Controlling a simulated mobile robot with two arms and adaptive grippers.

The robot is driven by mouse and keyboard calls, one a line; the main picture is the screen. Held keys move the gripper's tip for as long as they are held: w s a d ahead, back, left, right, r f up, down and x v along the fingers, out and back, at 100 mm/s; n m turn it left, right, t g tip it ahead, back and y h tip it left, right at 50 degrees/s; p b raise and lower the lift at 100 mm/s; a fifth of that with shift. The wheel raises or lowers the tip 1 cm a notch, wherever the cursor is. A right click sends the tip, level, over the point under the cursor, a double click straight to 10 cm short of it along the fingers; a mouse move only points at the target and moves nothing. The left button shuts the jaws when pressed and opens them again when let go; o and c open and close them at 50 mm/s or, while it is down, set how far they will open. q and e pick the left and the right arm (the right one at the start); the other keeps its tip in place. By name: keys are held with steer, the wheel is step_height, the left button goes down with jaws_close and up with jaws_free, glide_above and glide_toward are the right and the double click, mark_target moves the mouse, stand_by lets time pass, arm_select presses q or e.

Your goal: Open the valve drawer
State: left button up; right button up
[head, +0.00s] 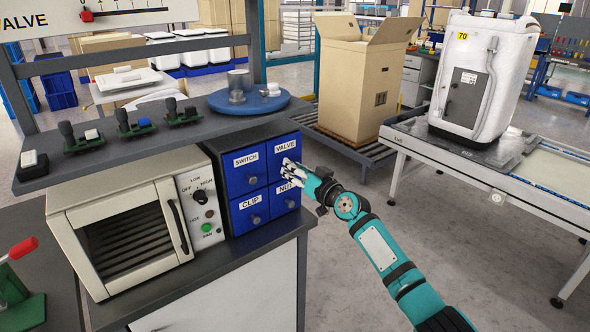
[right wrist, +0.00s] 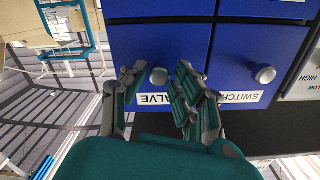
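The blue drawer unit has four labelled drawers, and the VALVE drawer (head: 277,160) is at its top right. All its drawers look shut. My right gripper (head: 289,169) is at the front of the VALVE drawer and hides its knob in the head view. In the right wrist view the picture is upside down; the round grey knob (right wrist: 158,76) shows between the parted fingers of my right gripper (right wrist: 158,84), above the inverted VALVE label (right wrist: 168,100). The fingers stand apart on both sides of the knob; contact cannot be told. My left gripper is not in view.
The SWITCH drawer (head: 243,177) is beside it, with CLIP and NUT drawers below. A white oven (head: 130,225) stands left of the unit.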

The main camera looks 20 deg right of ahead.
jaws_close()
steer(key=p+v, duration=0.3)
steer(key=v, duration=1)
steer(key=shift+s+d, duration=0.15)
steer(key=shift+s, duration=0.2)
steer(key=shift+o, duration=2.2)
jaws_free()
steer(key=v, duration=1.2)
steer(key=shift+r, duration=0.15)
